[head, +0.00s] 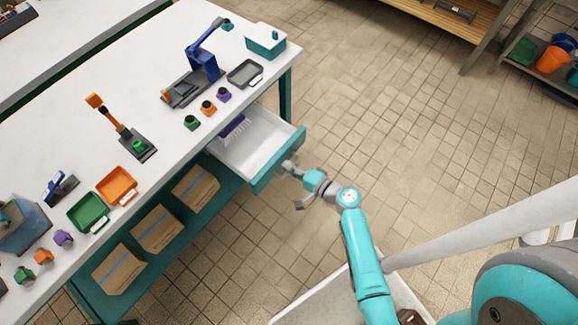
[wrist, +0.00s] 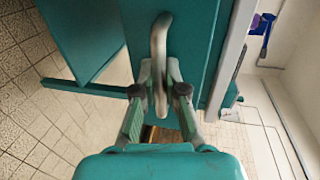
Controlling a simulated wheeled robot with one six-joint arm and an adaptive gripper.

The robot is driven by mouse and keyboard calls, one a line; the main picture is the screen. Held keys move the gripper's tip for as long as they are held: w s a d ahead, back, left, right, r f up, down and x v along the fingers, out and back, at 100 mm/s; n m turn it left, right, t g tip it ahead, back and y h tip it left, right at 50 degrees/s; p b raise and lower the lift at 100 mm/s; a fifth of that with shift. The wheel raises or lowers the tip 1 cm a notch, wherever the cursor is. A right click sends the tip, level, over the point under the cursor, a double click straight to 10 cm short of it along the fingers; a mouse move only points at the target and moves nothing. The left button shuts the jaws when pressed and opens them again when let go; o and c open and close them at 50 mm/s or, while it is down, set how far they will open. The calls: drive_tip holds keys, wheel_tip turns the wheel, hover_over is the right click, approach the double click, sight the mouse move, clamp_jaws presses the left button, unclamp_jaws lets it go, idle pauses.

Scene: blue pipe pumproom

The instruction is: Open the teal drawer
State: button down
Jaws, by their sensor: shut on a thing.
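The teal drawer (head: 276,161) is pulled out from under the white workbench, and its white inside shows in the head view. A purple brush (head: 235,128) with pale bristles lies inside, near its back. My gripper (head: 290,168) is at the drawer's front. In the wrist view, my gripper (wrist: 160,85) has its two fingers closed around the pale curved handle (wrist: 160,45) on the teal drawer front (wrist: 190,50). The handle itself is mostly hidden by my gripper in the head view.
The workbench top (head: 165,50) holds small tools, colored knobs, an orange tray (head: 117,186) and a green tray (head: 88,212). Cardboard boxes (head: 157,229) stand on the shelf below. The tiled floor (head: 390,110) right of the drawer is clear.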

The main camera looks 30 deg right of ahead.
drive_tip(key=c, duration=1.2)
unclamp_jaws()
drive_tip(key=v, duration=1.2)
